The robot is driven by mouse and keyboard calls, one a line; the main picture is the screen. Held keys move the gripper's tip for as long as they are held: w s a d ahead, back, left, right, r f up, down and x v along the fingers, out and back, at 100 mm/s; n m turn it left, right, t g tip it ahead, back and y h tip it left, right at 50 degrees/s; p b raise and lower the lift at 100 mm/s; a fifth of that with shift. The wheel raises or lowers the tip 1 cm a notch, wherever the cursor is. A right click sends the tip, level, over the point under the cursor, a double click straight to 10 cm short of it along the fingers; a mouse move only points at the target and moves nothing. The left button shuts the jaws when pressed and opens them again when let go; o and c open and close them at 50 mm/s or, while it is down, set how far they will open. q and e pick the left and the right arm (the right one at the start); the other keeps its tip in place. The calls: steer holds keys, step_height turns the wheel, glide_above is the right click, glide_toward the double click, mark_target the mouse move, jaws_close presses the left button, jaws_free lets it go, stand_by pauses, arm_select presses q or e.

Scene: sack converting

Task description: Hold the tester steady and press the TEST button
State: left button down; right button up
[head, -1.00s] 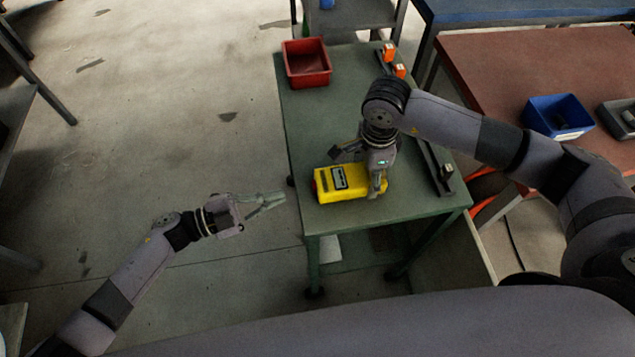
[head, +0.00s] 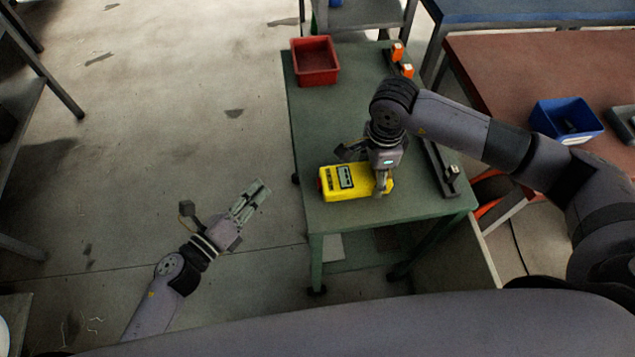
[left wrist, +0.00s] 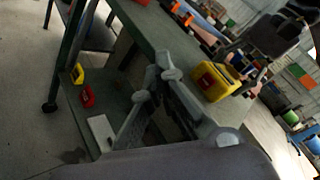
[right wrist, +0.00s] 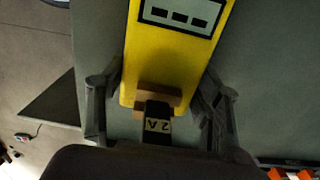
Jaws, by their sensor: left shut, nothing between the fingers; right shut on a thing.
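The yellow tester (head: 338,184) lies flat on the green table near its front edge, with a dark-framed display on top and a red part (head: 320,185) at its left end. It also shows in the left wrist view (left wrist: 212,84) and the right wrist view (right wrist: 168,58). My right gripper (head: 381,186) is shut on the tester's right end, with a finger along each side in the right wrist view. My left gripper (head: 259,187) is shut and empty, left of the table and apart from the tester, its fingers pointing up and right.
A red bin (head: 315,62) stands at the table's far left corner. Orange-topped parts (head: 397,52) and a dark rail (head: 437,170) line the right side. A blue bin (head: 566,120) stands on the reddish table at right. The floor around my left gripper is clear.

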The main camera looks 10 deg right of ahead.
mark_target(305, 193)
arm_select(q)
steer(key=d, duration=0.9)
stand_by(0.3)
steer(key=shift+d, duration=0.1)
stand_by(1.3)
steer(key=shift+d, duration=0.25)
steer(key=shift+d, duration=0.55)
stand_by(0.8)
steer(key=shift+a, duration=0.95)
